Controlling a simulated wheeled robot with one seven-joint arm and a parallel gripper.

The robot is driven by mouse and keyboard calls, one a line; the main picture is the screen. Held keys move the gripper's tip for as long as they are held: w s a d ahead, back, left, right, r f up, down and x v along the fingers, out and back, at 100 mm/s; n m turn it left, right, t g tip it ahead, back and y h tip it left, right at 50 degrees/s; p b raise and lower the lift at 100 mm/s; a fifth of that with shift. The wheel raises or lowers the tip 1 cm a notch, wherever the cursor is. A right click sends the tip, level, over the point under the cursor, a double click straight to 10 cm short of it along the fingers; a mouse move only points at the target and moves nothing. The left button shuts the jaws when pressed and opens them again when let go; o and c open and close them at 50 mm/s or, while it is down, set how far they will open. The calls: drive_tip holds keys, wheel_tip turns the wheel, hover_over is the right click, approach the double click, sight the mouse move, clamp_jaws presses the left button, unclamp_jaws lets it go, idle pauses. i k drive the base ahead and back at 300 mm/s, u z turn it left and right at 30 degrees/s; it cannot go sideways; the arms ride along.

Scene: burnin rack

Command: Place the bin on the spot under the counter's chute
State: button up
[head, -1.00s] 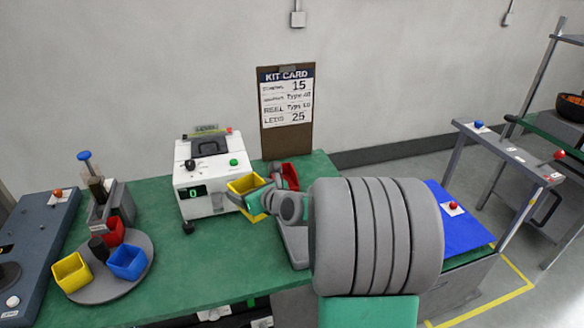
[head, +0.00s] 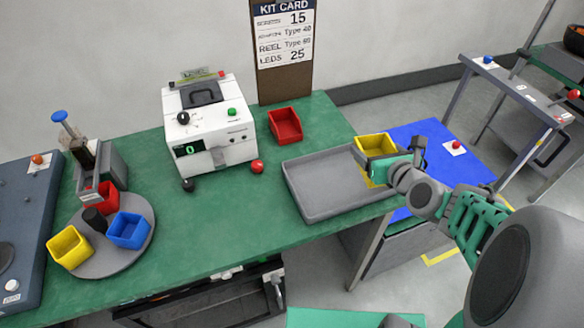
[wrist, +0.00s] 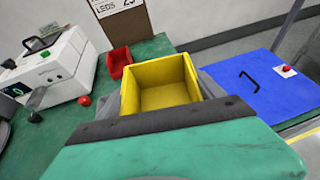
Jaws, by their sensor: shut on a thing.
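My gripper (head: 398,163) is shut on the yellow bin (head: 376,146). It holds the bin upright and apparently empty at the right end of the grey tray, by the blue surface. In the wrist view the open bin (wrist: 160,75) sits just beyond my green gripper body, which hides the fingertips and the bin's near side. Whether the bin touches the tray I cannot tell. The white counter (head: 208,125) stands to the left on the green table, its display reading 0.
A red knob (head: 257,166) and a black knob (head: 188,185) are by the counter's front. A round turntable (head: 118,258) with several bins is at left. The table's front middle is clear.

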sight(228, 189)
drive_tip(key=z, duration=1.55)
drive_tip(key=k, duration=1.3)
drive_tip(key=u, duration=2.4)
drive_tip(key=i, duration=0.65)
drive_tip(key=u, duration=0.1)
